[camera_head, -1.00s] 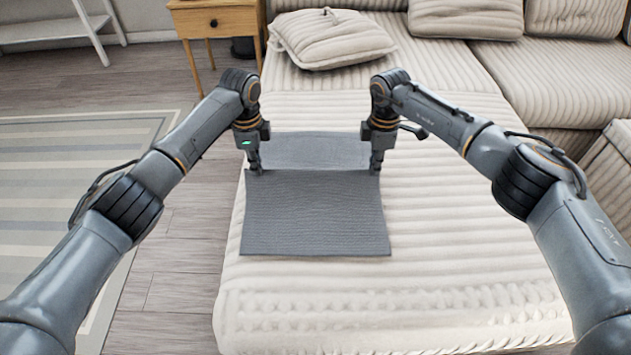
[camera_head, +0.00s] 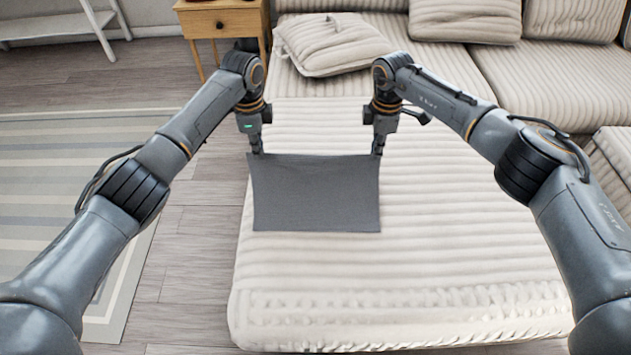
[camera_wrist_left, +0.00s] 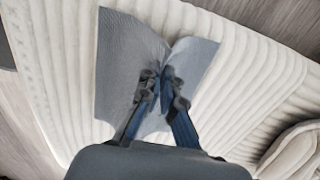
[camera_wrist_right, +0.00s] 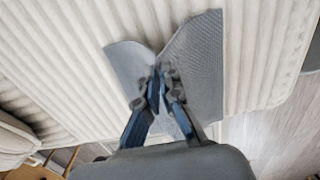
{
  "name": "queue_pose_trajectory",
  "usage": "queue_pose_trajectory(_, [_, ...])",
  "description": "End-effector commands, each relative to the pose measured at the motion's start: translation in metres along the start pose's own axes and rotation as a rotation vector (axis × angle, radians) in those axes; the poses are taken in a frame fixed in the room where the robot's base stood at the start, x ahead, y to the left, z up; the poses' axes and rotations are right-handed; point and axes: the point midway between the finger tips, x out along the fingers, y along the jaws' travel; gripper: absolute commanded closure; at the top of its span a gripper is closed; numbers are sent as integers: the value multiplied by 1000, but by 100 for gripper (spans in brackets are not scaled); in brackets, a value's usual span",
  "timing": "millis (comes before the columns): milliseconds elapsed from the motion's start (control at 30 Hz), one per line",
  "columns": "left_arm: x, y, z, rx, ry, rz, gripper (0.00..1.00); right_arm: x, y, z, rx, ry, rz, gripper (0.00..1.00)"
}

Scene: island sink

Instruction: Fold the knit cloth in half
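The grey knit cloth (camera_head: 316,195) is over the cream ribbed sofa seat, pinched at its two far corners in the head view. My left gripper (camera_head: 257,150) is shut on the far left corner, and the left wrist view shows the fingers (camera_wrist_left: 161,78) closed with cloth (camera_wrist_left: 122,65) on both sides. My right gripper (camera_head: 377,152) is shut on the far right corner; its fingers (camera_wrist_right: 160,76) also have cloth (camera_wrist_right: 203,65) on both sides. The edge between the grippers is raised and nearly straight. What lies behind the raised panel is hidden in the head view.
The cream sofa seat (camera_head: 420,260) has free room in front and to the right. A loose pillow (camera_head: 333,43) lies behind the grippers. A wooden side table (camera_head: 222,25) stands at the back left, and a striped rug (camera_head: 60,220) lies on the floor at left.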

Motion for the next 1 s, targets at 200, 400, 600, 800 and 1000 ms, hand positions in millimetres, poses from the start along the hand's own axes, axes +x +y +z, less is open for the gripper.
queue_pose_trajectory(200, [-40, 0, 0, 0, 0, 1, 100, -41, 0, 0, 0, 0, 1, 100])
queue_pose_trajectory(400, [-70, 0, 0, -1, 0, 1, 100, -70, 0, -1, 0, 0, 1, 100])
queue_pose_trajectory(600, [-97, 0, -1, -1, 0, 2, 100, -98, 0, -1, 0, 0, 1, 100])
queue_pose_trajectory(800, [-114, 0, -1, 0, -1, 2, 100, -115, 0, -1, 0, 0, 0, 100])
queue_pose_trajectory(1000, [-119, 0, -1, 0, -1, 2, 100, -120, 0, -1, 0, 0, 0, 100])
